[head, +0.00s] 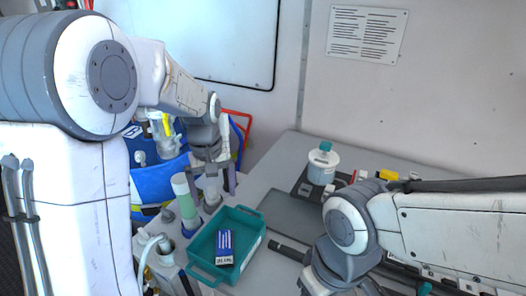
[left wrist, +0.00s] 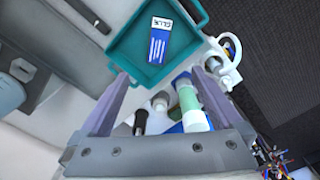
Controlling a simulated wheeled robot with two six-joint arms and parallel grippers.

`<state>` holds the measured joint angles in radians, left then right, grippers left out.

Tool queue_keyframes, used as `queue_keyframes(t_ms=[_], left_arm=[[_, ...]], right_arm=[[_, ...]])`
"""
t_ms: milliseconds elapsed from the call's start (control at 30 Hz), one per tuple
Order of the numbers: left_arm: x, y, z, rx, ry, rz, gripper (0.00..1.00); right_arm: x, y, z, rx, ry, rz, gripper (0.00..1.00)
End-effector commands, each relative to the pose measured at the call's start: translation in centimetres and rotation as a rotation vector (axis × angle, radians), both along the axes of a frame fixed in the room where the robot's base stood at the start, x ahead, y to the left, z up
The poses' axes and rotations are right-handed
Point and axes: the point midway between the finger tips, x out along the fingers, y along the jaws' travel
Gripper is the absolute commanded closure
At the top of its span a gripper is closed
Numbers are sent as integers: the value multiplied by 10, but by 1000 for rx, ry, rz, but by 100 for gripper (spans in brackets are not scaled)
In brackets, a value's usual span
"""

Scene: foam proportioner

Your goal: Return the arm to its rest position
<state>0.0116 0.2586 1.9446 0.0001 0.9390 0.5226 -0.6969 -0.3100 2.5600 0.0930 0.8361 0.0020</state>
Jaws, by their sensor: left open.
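My left arm comes in from the left in the head view. Its gripper (head: 213,190) points down near the back left edge of the grey counter, just behind the teal tray (head: 196,252). The jaws are apart. In the left wrist view both fingers of the left gripper (left wrist: 160,78) show with nothing clamped between them. A green and white cylinder (head: 185,198) stands beside the gripper, and it shows beyond the fingers in the left wrist view (left wrist: 190,103). My right arm enters from the right, and its gripper is out of view below.
A dark blue labelled box (head: 224,246) lies in the tray. A white jar with a teal cap (head: 322,164) stands at the counter's back. A blue container (head: 156,183) is behind the left gripper. White tubing (head: 148,258) is at the front left. The wall is behind.

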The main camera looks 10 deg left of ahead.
Motion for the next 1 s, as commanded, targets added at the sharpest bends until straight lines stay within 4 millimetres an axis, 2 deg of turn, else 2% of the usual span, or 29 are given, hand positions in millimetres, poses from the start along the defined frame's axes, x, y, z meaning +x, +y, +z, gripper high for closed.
queue_keyframes(t_ms=[67, 167, 267, 300, 400, 500, 600, 733, 1000], left_arm=[[-5, -8, 1, -2, -2, -32, 0], [-26, -38, 4, -11, -10, -163, 0], [-69, -82, 6, -26, -22, -393, 0], [-91, -98, 6, -32, -27, -499, 0], [-146, -125, 1, -50, -38, -755, 0], [-191, -137, -5, -65, -47, -962, 0], [-220, -140, -11, -75, -52, -1099, 0], [-235, -142, -15, -80, -54, -1171, 0], [-235, -142, -15, -80, -53, -1172, 0]], right_arm=[[0, 0, -1, 0, 0, 0, 50], [0, 0, -4, 0, 0, 0, 50], [0, 0, -9, 0, 0, 0, 50], [0, 0, -10, 0, 0, 0, 50], [0, 0, -15, 0, 0, 1, 50], [0, 0, -17, 0, 0, 1, 50], [0, 0, -19, 0, 0, 1, 50], [0, 0, -19, 0, 0, 1, 50], [0, 0, -19, 0, 0, 1, 50]])
